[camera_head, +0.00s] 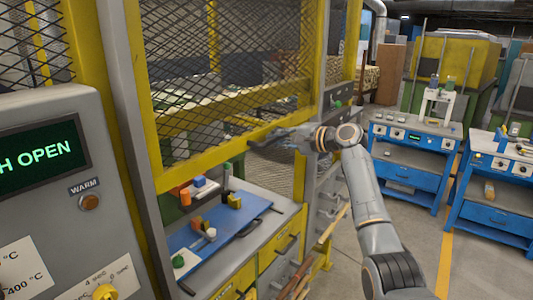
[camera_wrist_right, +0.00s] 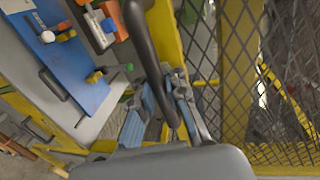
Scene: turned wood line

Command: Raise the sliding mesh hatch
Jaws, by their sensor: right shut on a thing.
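The sliding mesh hatch (camera_head: 220,148) has a yellow frame around dark wire mesh. Its bottom bar stands well above the work surface, with an open gap below it. My right gripper (camera_head: 268,138) is at this bar, towards its right end. In the right wrist view, the blue-padded fingers of my right gripper (camera_wrist_right: 160,108) are shut on the dark handle bar (camera_wrist_right: 142,35) of the hatch. The mesh shows to the right there. Part of the handle is hidden by the fingers. My left gripper is not in view.
A grey panel (camera_head: 60,170) with a screen ending in "H OPEN" stands at left. Blue workbenches (camera_head: 410,170) stand at right, with free floor between.

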